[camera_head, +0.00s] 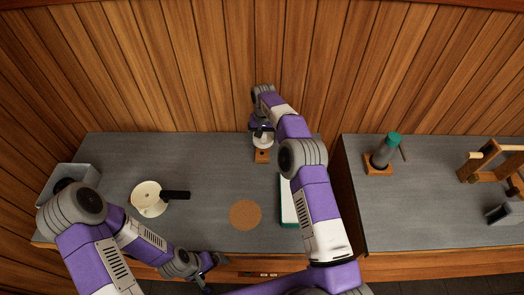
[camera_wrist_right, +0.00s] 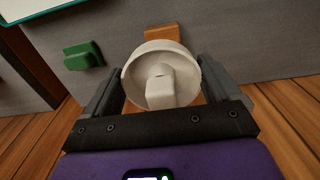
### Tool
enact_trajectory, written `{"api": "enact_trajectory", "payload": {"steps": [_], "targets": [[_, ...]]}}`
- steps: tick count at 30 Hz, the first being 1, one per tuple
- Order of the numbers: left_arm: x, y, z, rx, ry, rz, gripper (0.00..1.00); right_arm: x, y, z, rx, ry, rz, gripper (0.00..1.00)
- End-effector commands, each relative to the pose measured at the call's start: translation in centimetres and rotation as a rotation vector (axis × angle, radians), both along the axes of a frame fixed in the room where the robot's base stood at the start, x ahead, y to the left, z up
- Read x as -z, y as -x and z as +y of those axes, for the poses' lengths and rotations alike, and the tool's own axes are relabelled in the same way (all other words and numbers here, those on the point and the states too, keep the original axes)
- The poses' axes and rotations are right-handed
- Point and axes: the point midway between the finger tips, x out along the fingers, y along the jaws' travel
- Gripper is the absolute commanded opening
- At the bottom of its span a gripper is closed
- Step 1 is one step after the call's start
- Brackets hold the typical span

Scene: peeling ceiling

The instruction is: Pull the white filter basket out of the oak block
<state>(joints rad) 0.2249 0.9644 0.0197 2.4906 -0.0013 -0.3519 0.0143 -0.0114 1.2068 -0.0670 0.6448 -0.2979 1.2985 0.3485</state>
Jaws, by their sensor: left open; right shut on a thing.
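The white filter basket (camera_head: 262,143) is at the back of the left counter, partly under my right gripper (camera_head: 262,131). In the right wrist view the basket (camera_wrist_right: 140,72) is a round white cup with a white piece in its middle, between the two dark fingers of my right gripper (camera_wrist_right: 160,92), which is shut on it. The oak block (camera_head: 262,157) shows in front of the basket, and a part of it (camera_wrist_right: 162,33) shows beyond the basket's rim in the wrist view. I cannot tell whether the basket still sits in the block. My left gripper (camera_head: 212,270) is open and empty at the front edge.
A cream pot (camera_head: 147,200) with a black handle, a cork mat (camera_head: 245,214) and a grey bin (camera_head: 68,178) stand on the left counter. A white, green-edged tray (camera_head: 289,205) lies partly under my right arm. A green-topped grinder (camera_head: 384,151) stands on the right counter.

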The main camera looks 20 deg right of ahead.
Motion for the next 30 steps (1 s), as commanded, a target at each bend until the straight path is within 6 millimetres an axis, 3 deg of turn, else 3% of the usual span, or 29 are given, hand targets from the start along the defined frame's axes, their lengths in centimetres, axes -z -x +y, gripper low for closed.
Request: {"api": "enact_trajectory", "payload": {"steps": [15, 21, 30], "targets": [[-2.7, 0.0, 0.0, 0.000, 0.000, 0.000, 1.00, -0.1, 0.0, -10.0, 0.004, 0.001, -0.002, 0.46], [-3.0, 0.0, 0.0, 0.000, 0.000, 0.000, 1.00, -0.1, 0.0, -11.4, 0.001, 0.000, -0.001, 0.46], [-2.8, 0.0, 0.0, 0.000, 0.000, 0.000, 1.00, 0.0, 0.0, -11.4, 0.000, 0.001, -0.001, 0.46]]}}
